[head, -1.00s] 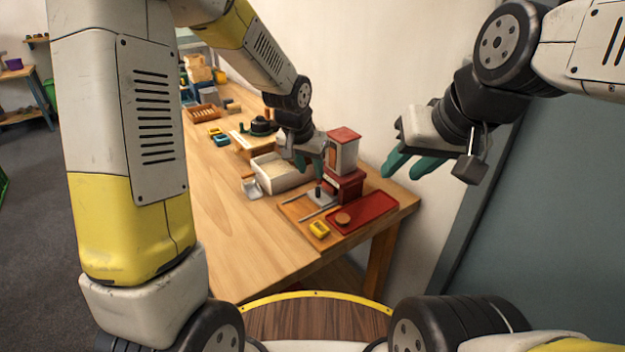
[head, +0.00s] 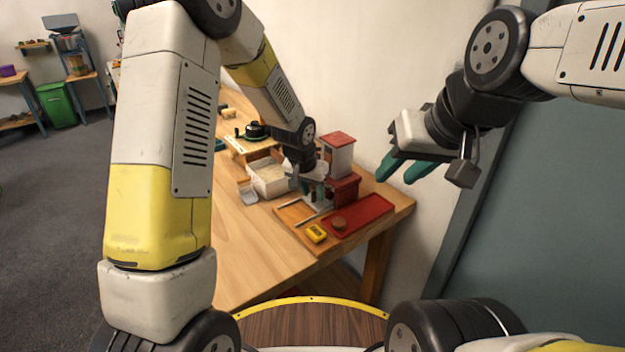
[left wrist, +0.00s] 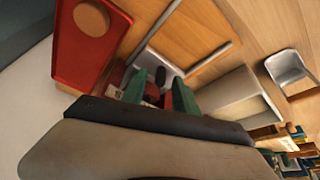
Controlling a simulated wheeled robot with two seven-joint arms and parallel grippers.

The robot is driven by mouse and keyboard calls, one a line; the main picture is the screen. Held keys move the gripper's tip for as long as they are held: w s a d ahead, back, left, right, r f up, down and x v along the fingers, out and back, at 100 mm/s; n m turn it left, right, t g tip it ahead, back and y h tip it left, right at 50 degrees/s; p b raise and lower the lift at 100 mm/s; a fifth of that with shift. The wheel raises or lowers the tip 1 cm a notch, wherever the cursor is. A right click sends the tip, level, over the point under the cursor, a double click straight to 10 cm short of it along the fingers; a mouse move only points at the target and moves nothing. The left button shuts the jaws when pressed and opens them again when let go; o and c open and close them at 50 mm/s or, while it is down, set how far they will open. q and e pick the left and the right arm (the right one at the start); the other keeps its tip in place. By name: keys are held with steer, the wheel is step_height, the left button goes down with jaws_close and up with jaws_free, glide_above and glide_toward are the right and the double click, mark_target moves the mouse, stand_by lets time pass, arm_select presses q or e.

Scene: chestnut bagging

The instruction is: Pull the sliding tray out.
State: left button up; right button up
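The sliding tray is a grey metal plate (head: 322,205) with a dark upright knob, at the front of the red and white dispenser (head: 338,155). In the left wrist view the knob (left wrist: 160,75) stands between the green fingers of my left gripper (left wrist: 160,90). This gripper (head: 314,192) is low over the tray, and its fingers look apart, with gaps beside the knob. Contact with the knob cannot be told. The arm hides part of the tray in the head view. My right gripper (head: 405,170) is open and empty, up by the wall.
Two rails (head: 307,219) run on the wooden board from the tray. A white bin (head: 268,182) and a metal scoop (head: 248,196) stand left.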

arm_select(q)
jaws_close()
stand_by(1.3)
